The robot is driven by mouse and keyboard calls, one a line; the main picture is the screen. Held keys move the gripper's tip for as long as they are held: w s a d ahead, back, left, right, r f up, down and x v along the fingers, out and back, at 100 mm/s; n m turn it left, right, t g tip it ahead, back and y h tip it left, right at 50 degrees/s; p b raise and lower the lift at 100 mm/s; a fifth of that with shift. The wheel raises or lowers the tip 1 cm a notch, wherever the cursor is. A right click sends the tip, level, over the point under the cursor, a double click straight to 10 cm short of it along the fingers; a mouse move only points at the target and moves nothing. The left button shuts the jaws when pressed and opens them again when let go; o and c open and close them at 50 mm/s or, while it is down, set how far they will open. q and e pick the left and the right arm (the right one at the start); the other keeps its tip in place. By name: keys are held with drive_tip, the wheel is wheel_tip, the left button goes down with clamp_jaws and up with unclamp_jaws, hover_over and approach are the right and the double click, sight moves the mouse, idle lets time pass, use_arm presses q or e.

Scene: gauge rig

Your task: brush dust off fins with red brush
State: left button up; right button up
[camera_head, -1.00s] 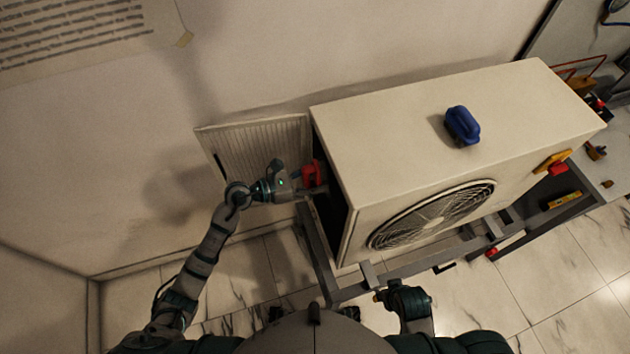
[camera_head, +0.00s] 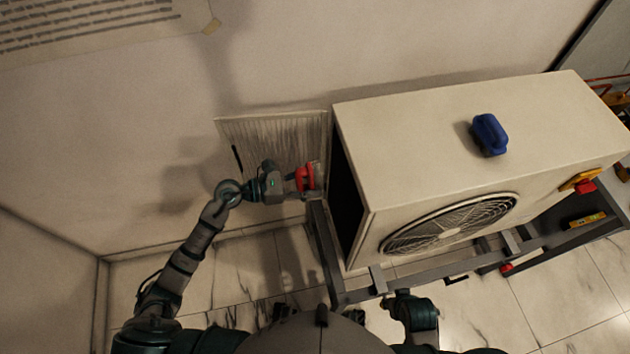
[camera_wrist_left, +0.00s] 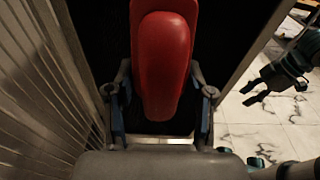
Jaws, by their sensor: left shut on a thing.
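My left gripper (camera_head: 298,181) is shut on the red brush (camera_head: 306,178), just left of the white fan unit's (camera_head: 450,120) dark open side. The left wrist view shows the red brush (camera_wrist_left: 165,60) between the two fingers, in front of a dark opening; its bristles are hidden there. The ribbed fin panel (camera_head: 270,138) is behind my left gripper, against the wall; its ribs fill the left of the wrist view (camera_wrist_left: 40,80). Dust is hard to make out. My right gripper (camera_head: 385,297) is low in front of the unit; the wrist view shows its fingers (camera_wrist_left: 248,93) apart and empty.
A blue handled object (camera_head: 490,134) lies on top of the unit. A yellow and red part (camera_head: 582,182) is at its right end. A grey frame (camera_head: 330,265) stands under the unit. The tiled floor (camera_head: 240,280) at left is clear.

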use_arm(q)
drive_tip(key=shift+s+a, duration=0.1)
drive_tip(key=shift+a, duration=0.15)
drive_tip(key=shift+s+a+f+b, duration=0.1)
drive_tip(key=shift+s+a+b, duration=0.15)
drive_tip(key=shift+a+b, duration=0.35)
drive_tip(key=shift+s+a, duration=0.1)
drive_tip(key=shift+a, duration=0.45)
